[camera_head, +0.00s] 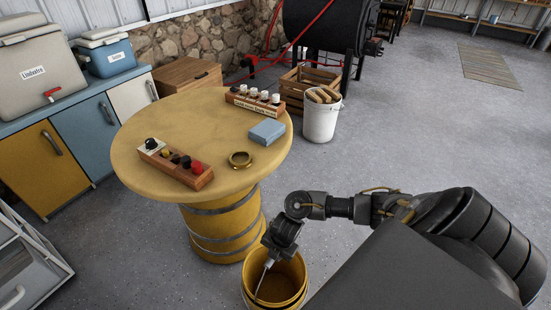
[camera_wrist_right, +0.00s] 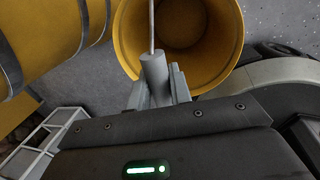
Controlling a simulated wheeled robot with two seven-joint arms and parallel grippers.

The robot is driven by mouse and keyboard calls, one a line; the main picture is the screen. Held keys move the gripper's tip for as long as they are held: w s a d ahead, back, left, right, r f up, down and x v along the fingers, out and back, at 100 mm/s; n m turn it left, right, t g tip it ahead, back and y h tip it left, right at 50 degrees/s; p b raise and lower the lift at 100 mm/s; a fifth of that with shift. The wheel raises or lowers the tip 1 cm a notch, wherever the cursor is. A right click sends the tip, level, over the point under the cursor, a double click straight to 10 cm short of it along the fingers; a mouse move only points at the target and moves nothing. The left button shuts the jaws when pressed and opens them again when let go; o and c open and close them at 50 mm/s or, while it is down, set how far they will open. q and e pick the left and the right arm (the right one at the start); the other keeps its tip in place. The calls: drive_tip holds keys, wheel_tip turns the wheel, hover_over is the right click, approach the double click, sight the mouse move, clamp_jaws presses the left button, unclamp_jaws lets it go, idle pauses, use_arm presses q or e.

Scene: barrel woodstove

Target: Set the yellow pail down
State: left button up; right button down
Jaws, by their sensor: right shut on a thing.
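The yellow pail (camera_head: 284,284) shows at the bottom middle of the head view, in front of the yellow barrel table, with its open top up. My right gripper (camera_head: 270,259) is over its left rim, shut on the pail's handle. In the right wrist view, the gripper (camera_wrist_right: 158,85) is closed around the grey grip of the handle, and the thin bail runs up across the pail's mouth (camera_wrist_right: 228,60). The pail looks empty inside. Its base is out of view, so I cannot tell whether it touches the floor. My left gripper is not in view.
The round barrel table (camera_head: 215,115) stands just behind the pail, bearing two wooden racks, a blue box and a brass ring. A white bucket (camera_head: 321,118) stands farther back. A white metal frame (camera_head: 28,262) is at lower left. Grey floor (camera_head: 400,140) is clear to the right.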

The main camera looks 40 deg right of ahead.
drive_tip(key=shift+f+b, duration=0.55)
drive_tip(key=shift+f, duration=0.25)
drive_tip(key=c, duration=1.2)
unclamp_jaws()
